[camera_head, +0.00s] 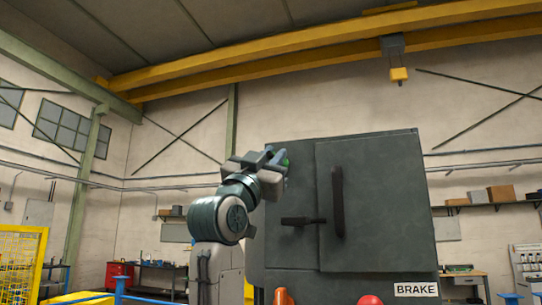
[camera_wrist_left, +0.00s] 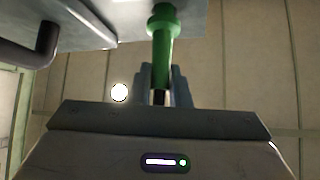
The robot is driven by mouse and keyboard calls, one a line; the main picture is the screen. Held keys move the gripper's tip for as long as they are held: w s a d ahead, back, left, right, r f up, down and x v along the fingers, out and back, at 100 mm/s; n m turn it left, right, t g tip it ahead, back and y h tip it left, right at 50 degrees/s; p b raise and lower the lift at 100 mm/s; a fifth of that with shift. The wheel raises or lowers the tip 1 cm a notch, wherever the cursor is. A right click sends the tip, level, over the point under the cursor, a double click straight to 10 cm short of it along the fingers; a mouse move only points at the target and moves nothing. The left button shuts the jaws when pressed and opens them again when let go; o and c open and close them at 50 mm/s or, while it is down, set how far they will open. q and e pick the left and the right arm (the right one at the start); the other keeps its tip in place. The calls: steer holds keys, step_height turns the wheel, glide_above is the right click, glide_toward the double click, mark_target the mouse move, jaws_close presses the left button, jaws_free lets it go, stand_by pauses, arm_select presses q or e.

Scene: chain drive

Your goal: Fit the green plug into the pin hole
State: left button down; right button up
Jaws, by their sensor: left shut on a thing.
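The green plug (camera_wrist_left: 163,38) is in the grip of my left gripper (camera_wrist_left: 165,90). In the left wrist view it stands out beyond the fingers, its wide green head at the top of the picture, over the edge of a grey surface. I cannot tell whether it touches that surface. In the head view my left gripper (camera_head: 272,160) is at the upper left edge of the dark grey cabinet (camera_head: 300,150), and a bit of green shows at its tips. I cannot make out the pin hole. My right gripper is out of sight.
The cabinet has a raised door with a long dark handle (camera_head: 338,202) and a dark lever (camera_head: 303,221) left of it. A BRAKE label (camera_head: 415,289) is at its lower right. Orange (camera_head: 283,297) and red (camera_head: 370,300) rounded things show at the bottom edge.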

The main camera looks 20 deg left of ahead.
arm_select(q)
steer(key=shift+w, duration=0.75)
steer(key=c, duration=1.3)
jaws_free()
steer(key=b+v, duration=0.6)
steer(key=v, duration=0.5)
steer(key=shift+w, duration=0.1)
